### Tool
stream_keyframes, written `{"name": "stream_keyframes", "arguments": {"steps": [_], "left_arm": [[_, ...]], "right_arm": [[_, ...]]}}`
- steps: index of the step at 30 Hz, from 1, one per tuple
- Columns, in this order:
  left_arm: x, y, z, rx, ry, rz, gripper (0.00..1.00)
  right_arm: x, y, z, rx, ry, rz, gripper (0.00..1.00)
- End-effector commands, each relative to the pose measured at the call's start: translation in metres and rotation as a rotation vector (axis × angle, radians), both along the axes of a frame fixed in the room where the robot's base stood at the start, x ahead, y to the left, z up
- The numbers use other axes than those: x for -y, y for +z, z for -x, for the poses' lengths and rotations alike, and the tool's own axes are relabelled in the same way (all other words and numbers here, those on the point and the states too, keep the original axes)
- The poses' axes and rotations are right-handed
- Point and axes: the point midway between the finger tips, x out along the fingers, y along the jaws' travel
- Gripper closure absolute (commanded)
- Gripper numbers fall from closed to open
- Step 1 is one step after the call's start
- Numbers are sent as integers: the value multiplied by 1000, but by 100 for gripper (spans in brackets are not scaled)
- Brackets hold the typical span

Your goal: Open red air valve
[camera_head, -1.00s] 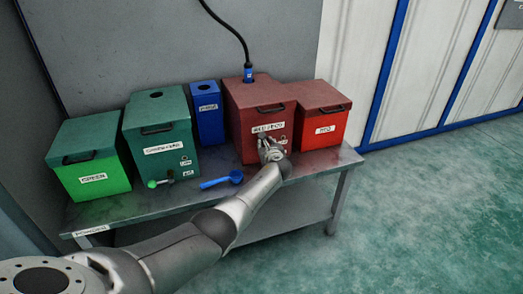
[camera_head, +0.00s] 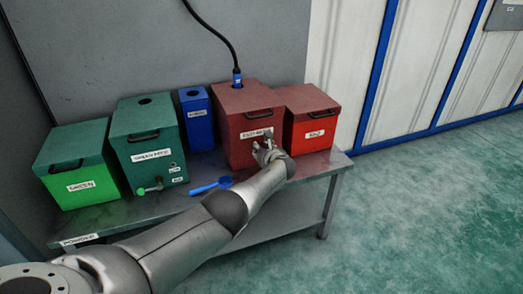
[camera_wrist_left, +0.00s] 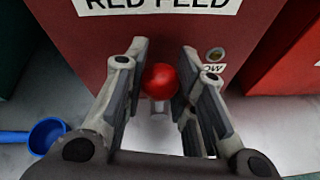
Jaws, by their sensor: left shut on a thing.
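The red air valve's round red knob (camera_wrist_left: 160,82) shows in the left wrist view, on the front of the dark red box labelled RED FEED (camera_wrist_left: 110,40). My left gripper (camera_wrist_left: 162,85) has its two fingers on either side of the knob and is shut on it. In the head view my left gripper (camera_head: 268,153) is at the lower front of the dark red feed box (camera_head: 237,120) and hides the knob. My right gripper is not in view.
The metal table (camera_head: 325,165) also holds a bright red box (camera_head: 312,125), a blue bin (camera_head: 197,120), a green feed box (camera_head: 150,130) with a green knob, and a green box (camera_head: 75,165). A blue scoop (camera_head: 210,186) lies in front. A hose rises behind.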

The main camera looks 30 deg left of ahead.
Motion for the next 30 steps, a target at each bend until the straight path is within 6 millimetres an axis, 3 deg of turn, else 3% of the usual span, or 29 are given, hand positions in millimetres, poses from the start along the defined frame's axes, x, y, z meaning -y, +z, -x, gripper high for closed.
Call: {"name": "stream_keyframes", "arguments": {"steps": [5,6,12,30], "left_arm": [[1,-2,1,-4,-2,-1,100],[1,-2,1,-4,-2,-1,73],[1,-1,0,-3,-1,0,51],[7,1,3,3,-2,1,51]], "right_arm": [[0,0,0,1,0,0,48],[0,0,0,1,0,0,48],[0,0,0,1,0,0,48],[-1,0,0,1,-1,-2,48]]}}
